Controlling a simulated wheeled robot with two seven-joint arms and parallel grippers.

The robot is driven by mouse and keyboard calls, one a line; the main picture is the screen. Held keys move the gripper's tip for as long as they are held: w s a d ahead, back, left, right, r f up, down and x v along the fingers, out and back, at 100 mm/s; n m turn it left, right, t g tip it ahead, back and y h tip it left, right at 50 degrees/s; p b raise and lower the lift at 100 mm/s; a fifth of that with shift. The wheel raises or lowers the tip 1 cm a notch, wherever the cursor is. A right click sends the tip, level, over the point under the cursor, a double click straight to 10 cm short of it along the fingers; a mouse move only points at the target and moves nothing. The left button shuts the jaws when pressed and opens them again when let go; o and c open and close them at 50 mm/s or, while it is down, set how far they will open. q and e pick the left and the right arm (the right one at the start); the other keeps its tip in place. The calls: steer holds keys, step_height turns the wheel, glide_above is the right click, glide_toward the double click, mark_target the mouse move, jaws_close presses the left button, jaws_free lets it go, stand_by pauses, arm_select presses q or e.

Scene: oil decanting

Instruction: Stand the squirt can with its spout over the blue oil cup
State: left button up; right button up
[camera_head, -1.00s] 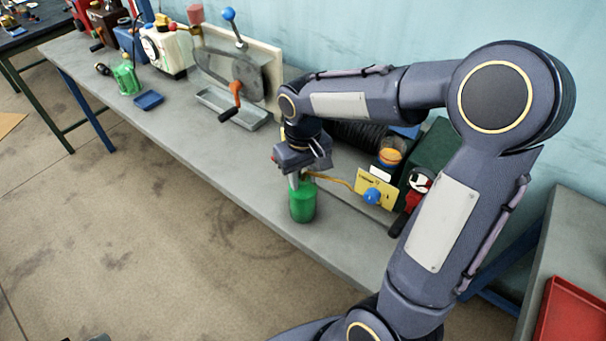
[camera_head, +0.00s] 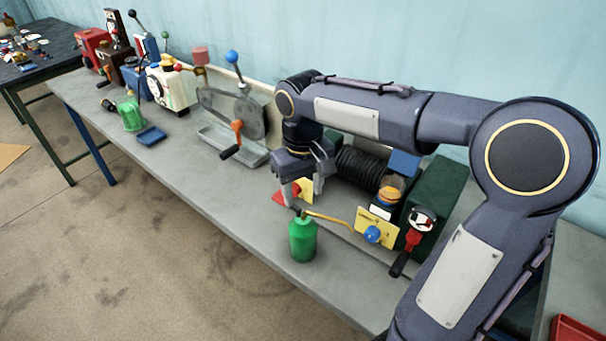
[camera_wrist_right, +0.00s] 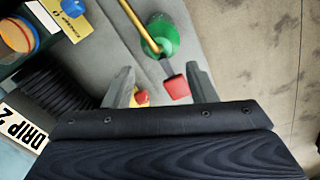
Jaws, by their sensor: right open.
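The green squirt can (camera_head: 302,242) stands upright on the bench near its front edge, its brass spout (camera_head: 330,219) reaching right. The spout tip ends close to the blue oil cup (camera_head: 373,234); I cannot tell whether it is over it. My right gripper (camera_head: 304,190) is open and empty, behind and above the can, apart from it. The right wrist view shows the can (camera_wrist_right: 165,38), its red-tipped lever (camera_wrist_right: 175,88) near the open fingers (camera_wrist_right: 155,85), and the blue cup (camera_wrist_right: 73,8); the spout tip is out of frame. My left gripper is not in view.
A yellow tag (camera_head: 367,224) is behind the cup. A black ribbed cylinder (camera_head: 357,168), dark green housing (camera_head: 440,195) and red-and-black handle (camera_head: 410,246) crowd the right. A crank machine (camera_head: 235,115) stands left. Bench left of the can is clear.

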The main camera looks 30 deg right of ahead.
steer(key=s+r+t+y, duration=0.2)
steer(key=s+r, duration=0.1)
steer(key=s, duration=0.6)
steer(key=s+a+f+m+t+y, duration=0.1)
steer(key=s+a+f+t, duration=0.2)
steer(key=s, duration=0.5)
step_height(320, 180, down, 3)
steer(key=shift+a+r+m+t+y, duration=0.15)
steer(key=shift+a+m+t+y, duration=0.2)
steer(key=shift+a, duration=0.25)
